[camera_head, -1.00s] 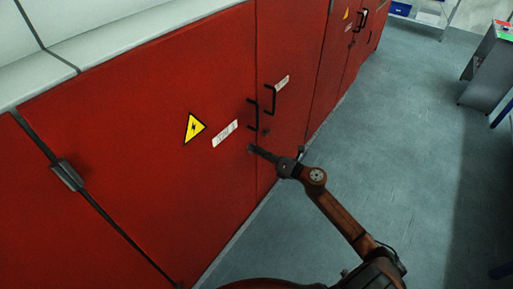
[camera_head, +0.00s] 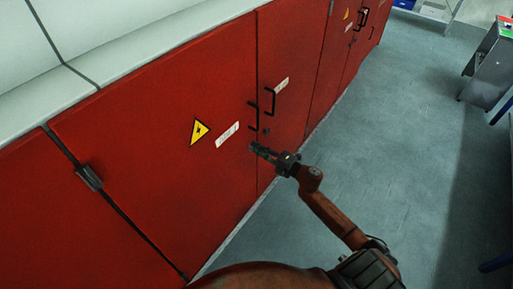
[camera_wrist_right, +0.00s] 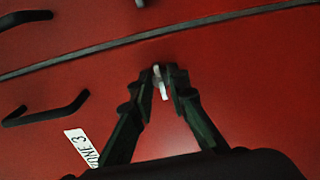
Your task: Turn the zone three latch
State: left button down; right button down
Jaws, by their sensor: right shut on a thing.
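The zone three latch (camera_wrist_right: 160,84) is a small pale tab on a red door, seen between my fingertips in the right wrist view. My right gripper (camera_head: 254,148) reaches the red door (camera_head: 170,160) below a black handle; it also shows in the right wrist view (camera_wrist_right: 164,76), with its two dark fingers closed on the latch from either side. A white label (camera_wrist_right: 82,147) reading ZONE 3 is on the same door. In the head view the latch is hidden by the fingertips. My left gripper is not in view.
Two black handles, (camera_head: 253,116) and (camera_head: 270,100), flank the door seam. Another small latch (camera_head: 266,131) is on the neighbouring door. A yellow warning triangle (camera_head: 199,132) marks the door. The grey floor (camera_head: 400,130) to the right is clear; a grey stand (camera_head: 488,65) is farther off.

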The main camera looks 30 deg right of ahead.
jog(key=shift+f, duration=0.1)
dwell(0.3)
jog(key=c, duration=1.9)
grip_release()
jog(key=shift+s, duration=0.1)
jog(key=v, duration=1.1)
jog(key=shift+s+d, duration=0.15)
jog(key=shift+s, duration=0.25)
jog(key=shift+m, duration=0.3)
